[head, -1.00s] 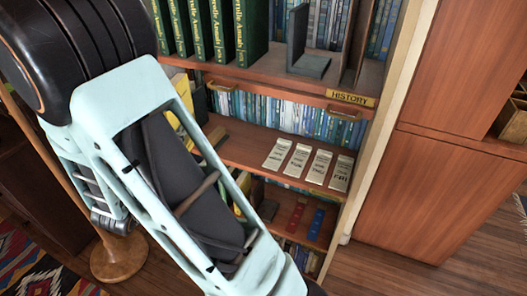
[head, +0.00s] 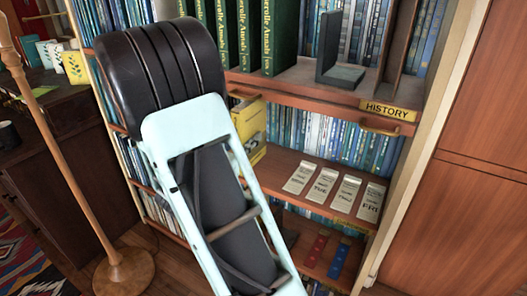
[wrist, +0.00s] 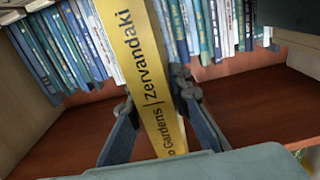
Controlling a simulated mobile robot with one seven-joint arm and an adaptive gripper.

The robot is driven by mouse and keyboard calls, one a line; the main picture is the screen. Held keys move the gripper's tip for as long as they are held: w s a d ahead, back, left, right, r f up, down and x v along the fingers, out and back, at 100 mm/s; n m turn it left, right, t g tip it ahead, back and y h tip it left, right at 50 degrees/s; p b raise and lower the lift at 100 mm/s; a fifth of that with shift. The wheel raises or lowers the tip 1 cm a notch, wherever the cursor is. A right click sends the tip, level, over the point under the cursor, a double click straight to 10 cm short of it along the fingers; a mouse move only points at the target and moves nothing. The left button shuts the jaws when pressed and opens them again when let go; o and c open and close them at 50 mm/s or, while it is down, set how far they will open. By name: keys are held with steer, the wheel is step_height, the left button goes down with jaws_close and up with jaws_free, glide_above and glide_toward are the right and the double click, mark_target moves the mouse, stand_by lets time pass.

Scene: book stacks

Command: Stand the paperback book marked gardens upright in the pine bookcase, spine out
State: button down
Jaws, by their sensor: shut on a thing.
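The paperback marked gardens is yellow, with "Gardens | Zervandaki" on its spine. In the wrist view the paperback (wrist: 150,60) is between the two fingers of my gripper (wrist: 155,95), which is shut on it. Its spine faces the wrist camera. In the head view part of the yellow paperback (head: 252,120) shows right of my arm, at the middle shelf. My arm hides the rest of it and the gripper. The bookcase (head: 432,130) has pale uprights and reddish shelves. I cannot tell whether the book touches the shelf board (wrist: 245,100).
Blue books (wrist: 75,45) line the shelf's back. Four-weekday-style printed cards (head: 324,186) lie on the middle shelf's right part. Green volumes (head: 245,38) and a grey bookend (head: 338,60) stand above. A HISTORY label (head: 390,109) marks the shelf edge. A lamp stand (head: 75,170) is at left.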

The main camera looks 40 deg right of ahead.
mark_target(262, 128)
steer(key=b+x, duration=0.1)
steer(key=x, duration=0.5)
steer(key=shift+d, duration=0.25)
steer(key=shift+w+d+f+b, duration=0.15)
steer(key=shift+f+b, duration=0.1)
steer(key=shift+f, duration=0.15)
steer(key=shift+w+d+f+b, duration=0.1)
steer(key=shift+f+b, duration=0.1)
steer(key=shift+f, duration=0.25)
step_height(262, 128, down, 5)
steer(key=shift+r+b, duration=0.1)
steer(key=shift+b, duration=1.05)
steer(key=shift+d+f, duration=0.1)
steer(key=shift+f, duration=0.2)
steer(key=shift+r, duration=0.1)
steer(key=c, duration=2.2)
jaws_free()
steer(key=shift+f+b, duration=0.25)
steer(key=shift+b, duration=0.05)
steer(key=shift+c, duration=0.2)
steer(key=o, duration=0.5)
